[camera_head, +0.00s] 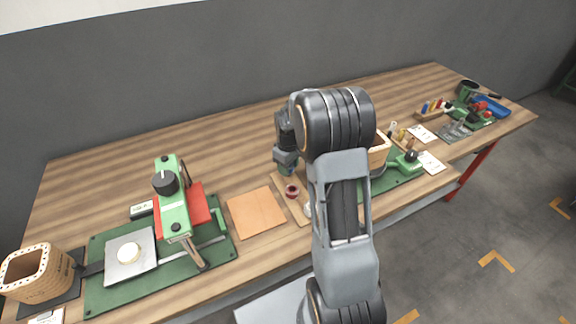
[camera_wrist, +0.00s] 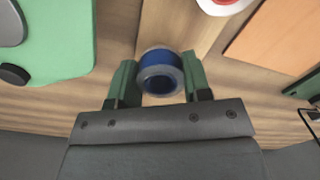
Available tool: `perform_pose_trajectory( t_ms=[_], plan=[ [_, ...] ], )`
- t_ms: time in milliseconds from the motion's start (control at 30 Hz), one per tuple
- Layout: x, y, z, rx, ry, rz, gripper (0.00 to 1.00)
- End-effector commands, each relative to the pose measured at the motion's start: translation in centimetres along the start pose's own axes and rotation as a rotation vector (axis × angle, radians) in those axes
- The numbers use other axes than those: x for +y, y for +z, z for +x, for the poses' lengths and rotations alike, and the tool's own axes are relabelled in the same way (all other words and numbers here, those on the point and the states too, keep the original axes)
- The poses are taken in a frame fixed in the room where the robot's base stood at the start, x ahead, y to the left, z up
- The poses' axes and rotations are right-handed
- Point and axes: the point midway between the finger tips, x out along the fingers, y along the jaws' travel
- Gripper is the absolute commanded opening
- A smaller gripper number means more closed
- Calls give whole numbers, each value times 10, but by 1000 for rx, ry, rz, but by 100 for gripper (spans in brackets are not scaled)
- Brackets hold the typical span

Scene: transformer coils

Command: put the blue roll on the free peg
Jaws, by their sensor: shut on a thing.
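The blue roll (camera_wrist: 161,72) shows in the wrist view between the two green fingers of my gripper (camera_wrist: 159,80). The fingers are shut on its sides, and its round opening faces the camera. In the head view my gripper (camera_head: 287,170) points down over the back end of a narrow wooden board (camera_head: 298,207). The roll cannot be made out there. A dark red roll (camera_head: 292,190) stands on the board in front of my gripper; part of a red and white roll (camera_wrist: 226,3) shows at the wrist view's top edge. I cannot make out a free peg.
An orange-brown square mat (camera_head: 256,212) lies left of the board. Further left is a green and red winding machine (camera_head: 175,210) on a green mat. A wooden box (camera_head: 378,152) and green tools stand to the right, partly behind my arm. The table's back middle is clear.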

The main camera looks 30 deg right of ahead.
Motion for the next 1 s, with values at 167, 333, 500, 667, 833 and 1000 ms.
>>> perform_pose_trajectory(
  t_ms=[167, 333, 500, 667, 833, 1000],
  plan=[
    [0, 0, 5, 0, 0, 0, 22],
    [0, 0, 10, 0, 0, 0, 22],
    [0, 0, 11, 0, 0, 0, 22],
    [0, 0, 11, 0, 0, 0, 22],
    [0, 0, 11, 0, 0, 0, 22],
    [0, 0, 14, 0, 0, 0, 22]
  ],
)
